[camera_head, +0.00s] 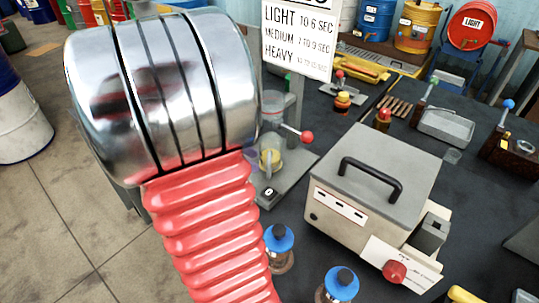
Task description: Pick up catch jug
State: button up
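A clear vessel with yellowish content (270,158) stands on the grey base of a small stand, left of centre. It may be the catch jug, but I cannot be sure. Its left side is hidden by my arm's silver and red ribbed parts, which fill the left of the picture. Another clear vessel or tube (273,108) shows above it on the stand. My gripper's fingers do not show, so I cannot see where they are or whether they hold anything.
A grey-lidded box with a black handle (375,185) stands right of the stand. Two blue-capped bottles (278,243) are at the front. A sign (298,38) rises behind the stand. A grey tray (445,127), tools and drums lie farther back. Dark tabletop shows between them.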

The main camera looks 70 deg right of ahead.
aim_at(277, 183)
jog(key=x, duration=0.6)
jog(key=shift+s, duration=0.1)
jog(key=shift+x, duration=2.55)
jog(key=shift+a, duration=0.1)
jog(key=shift+c, duration=0.6)
grip_shut()
